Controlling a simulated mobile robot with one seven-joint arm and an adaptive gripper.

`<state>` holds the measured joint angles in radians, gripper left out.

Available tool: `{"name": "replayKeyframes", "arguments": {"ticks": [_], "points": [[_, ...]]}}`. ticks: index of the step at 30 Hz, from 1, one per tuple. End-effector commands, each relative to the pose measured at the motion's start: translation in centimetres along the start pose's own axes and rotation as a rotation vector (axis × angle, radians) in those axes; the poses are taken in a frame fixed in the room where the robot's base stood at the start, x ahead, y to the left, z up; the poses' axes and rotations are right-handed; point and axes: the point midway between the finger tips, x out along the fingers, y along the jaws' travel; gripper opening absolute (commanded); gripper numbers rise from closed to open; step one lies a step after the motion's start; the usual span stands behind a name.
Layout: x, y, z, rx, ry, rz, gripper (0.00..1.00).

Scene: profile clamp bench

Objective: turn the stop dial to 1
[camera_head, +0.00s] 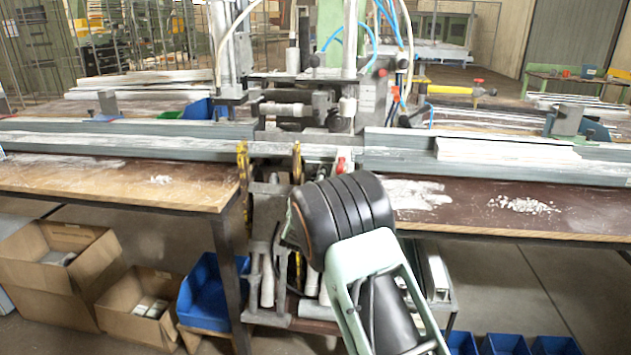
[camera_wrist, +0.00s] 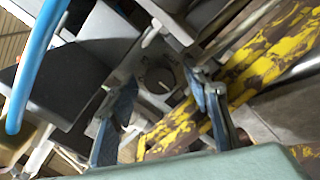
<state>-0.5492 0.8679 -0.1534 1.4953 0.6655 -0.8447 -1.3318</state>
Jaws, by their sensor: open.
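The stop dial (camera_wrist: 157,77) shows in the wrist view as a round dark knob on a grey plate. A small light mark shows on it, but I cannot read any numbers or tell its setting. My gripper (camera_wrist: 163,92) is open, with one blue-grey finger on each side of the dial in the picture. I see nothing between the fingers, and they look apart from the dial; the distance in depth is unclear. In the head view my arm hides the gripper, and I cannot make out the dial.
In the head view, the clamp machine (camera_head: 322,105) stands between two wooden benches with long profiles. Cardboard boxes (camera_head: 65,262) and blue bins (camera_head: 503,344) are below.

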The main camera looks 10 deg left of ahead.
Motion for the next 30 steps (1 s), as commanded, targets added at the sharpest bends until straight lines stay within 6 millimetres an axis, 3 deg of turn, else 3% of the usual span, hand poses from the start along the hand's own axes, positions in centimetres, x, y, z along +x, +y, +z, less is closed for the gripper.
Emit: {"name": "replayKeyframes", "arguments": {"ticks": [5, 16, 30], "points": [[0.0, 0.01, 0.01, 0.0, 0.0, 0.0, 0.43], [-0.02, 0.03, 0.0, 0.0, 0.0, 0.0, 0.03], [-0.01, -0.09, 0.11, 0.119, 0.0, 0.001, 0.02]]}}
